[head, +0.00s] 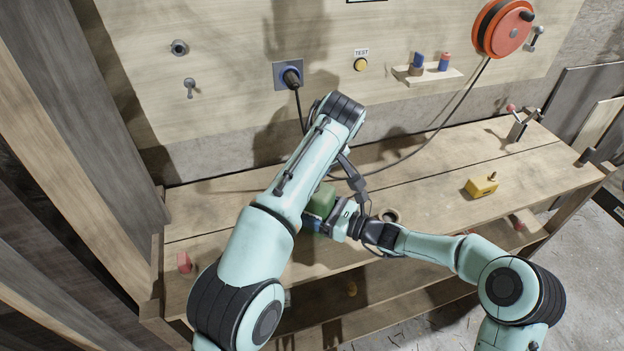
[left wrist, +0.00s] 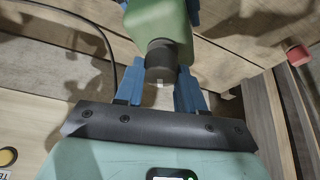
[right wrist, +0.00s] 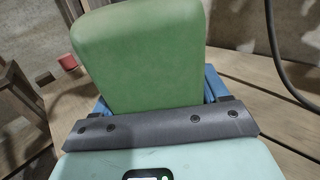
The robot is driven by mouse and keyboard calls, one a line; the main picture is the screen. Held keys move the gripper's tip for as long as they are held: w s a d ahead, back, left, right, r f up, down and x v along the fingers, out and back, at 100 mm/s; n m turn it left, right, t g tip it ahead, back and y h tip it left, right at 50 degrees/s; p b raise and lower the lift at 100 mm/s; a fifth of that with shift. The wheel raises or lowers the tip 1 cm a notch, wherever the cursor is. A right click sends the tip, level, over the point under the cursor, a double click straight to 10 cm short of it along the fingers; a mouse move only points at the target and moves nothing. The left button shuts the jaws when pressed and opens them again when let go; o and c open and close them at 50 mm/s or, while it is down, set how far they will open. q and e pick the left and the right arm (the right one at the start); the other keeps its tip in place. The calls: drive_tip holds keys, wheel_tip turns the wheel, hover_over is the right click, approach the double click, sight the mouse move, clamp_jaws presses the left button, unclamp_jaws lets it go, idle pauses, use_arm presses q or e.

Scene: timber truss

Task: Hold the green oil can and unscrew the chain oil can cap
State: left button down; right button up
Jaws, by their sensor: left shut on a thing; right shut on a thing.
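The green oil can (head: 322,199) is held above the bench, partly hidden by my left forearm in the head view. The right wrist view shows its broad green body (right wrist: 135,65) between the blue fingers of my right gripper (right wrist: 155,95), shut on it. The left wrist view shows the can's green body (left wrist: 165,20) and its dark round cap (left wrist: 160,57). My left gripper (left wrist: 160,75) is shut on the cap, its blue fingers on either side. In the head view my left gripper is hidden behind its arm.
A wooden bench (head: 430,190) stands below, against a panel with a black plug (head: 292,77) and a yellow test button (head: 361,65). A yellow block-like object (head: 482,186) stands to the right and a red block (head: 184,262) at left. A cable hangs from the orange reel (head: 503,28).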

idle(0.4)
idle(0.4)
drive_tip(key=o, duration=1.9)
drive_tip(key=shift+c, duration=0.2)
drive_tip(key=v, duration=1.2)
